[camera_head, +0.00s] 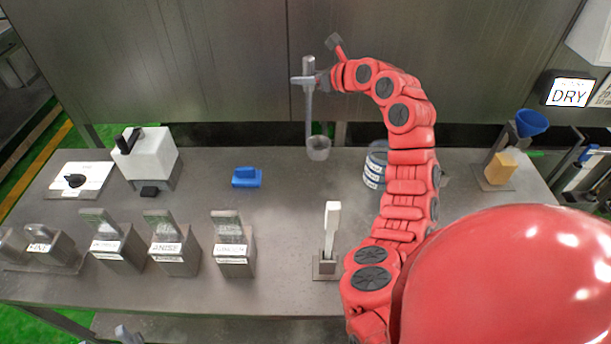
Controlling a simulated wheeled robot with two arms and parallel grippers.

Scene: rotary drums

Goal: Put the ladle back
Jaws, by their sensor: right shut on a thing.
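The ladle (309,115) has a long grey handle and a small pale cup (318,148) at its lower end. It hangs close to upright above the back part of the steel table (290,190). My right gripper (310,80) is shut on the upper part of the ladle's handle. The red right arm comes in from the lower right and hides part of the table's right half. My left gripper is not in view. I cannot tell which fixture is the ladle's own place.
Several labelled metal bins (233,250) line the front left. A blue block (246,178) lies mid-table. A white-handled tool (331,225) stands in a small base. A blue-grey jar (376,165) stands beside my arm. A blue funnel (531,122) is at the right.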

